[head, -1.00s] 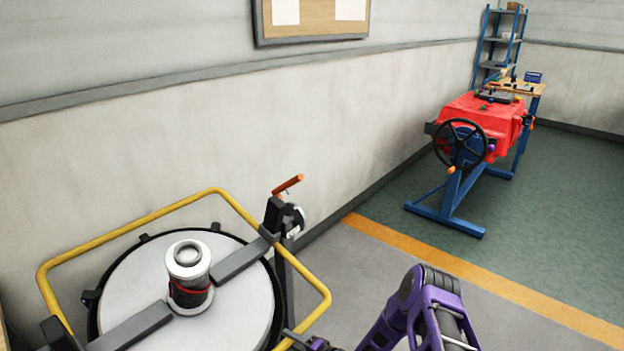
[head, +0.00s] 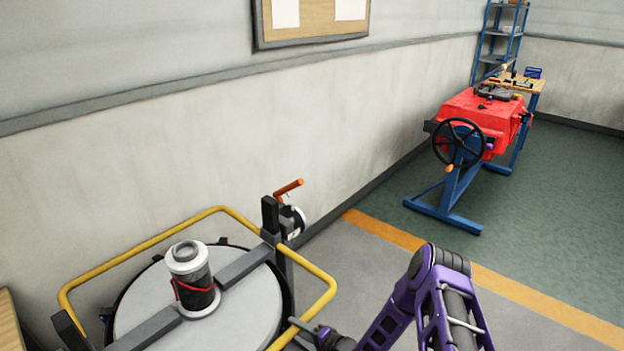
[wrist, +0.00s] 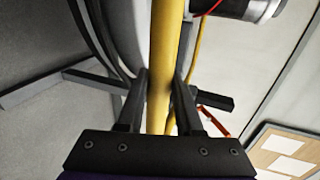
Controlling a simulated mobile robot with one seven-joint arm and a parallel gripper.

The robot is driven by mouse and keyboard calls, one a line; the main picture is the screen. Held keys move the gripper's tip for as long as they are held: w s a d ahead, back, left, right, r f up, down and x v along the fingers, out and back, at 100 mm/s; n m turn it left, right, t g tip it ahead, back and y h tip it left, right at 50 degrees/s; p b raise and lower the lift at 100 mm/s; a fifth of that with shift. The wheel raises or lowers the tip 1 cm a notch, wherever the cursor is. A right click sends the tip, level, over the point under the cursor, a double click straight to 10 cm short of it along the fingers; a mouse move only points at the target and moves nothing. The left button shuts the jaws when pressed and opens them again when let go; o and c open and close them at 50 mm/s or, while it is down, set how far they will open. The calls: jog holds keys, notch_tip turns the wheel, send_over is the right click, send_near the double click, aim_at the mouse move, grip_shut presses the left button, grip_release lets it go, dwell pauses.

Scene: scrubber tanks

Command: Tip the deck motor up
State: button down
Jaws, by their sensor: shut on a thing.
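The deck motor, a grey and white cylinder (head: 190,275) with a red wire around it, stands on a round pale deck (head: 245,305) with dark crossbars. It leans to the left in the head view, and its end shows at the top of the wrist view (wrist: 250,8). A yellow tube rail (head: 325,295) runs around the deck. My gripper (head: 298,326) is at the rail's near right side. In the wrist view the rail (wrist: 164,60) passes between my fingers (wrist: 160,95), which are shut on it. The deck's lower left is cut off by the head view's edge.
A dark post with an orange-handled lever (head: 288,188) stands behind the deck, close to the wall. A red-covered stand with a black handwheel (head: 458,143) is at the right, apart. The floor between them is clear.

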jog(key=shift+r, duration=0.45)
jog(key=shift+r, duration=0.25)
jog(key=c, duration=1)
grip_release()
jog(key=shift+r, duration=0.3)
jog(key=o, duration=0.6)
jog(key=shift+f, duration=0.15)
jog(key=v, duration=0.9)
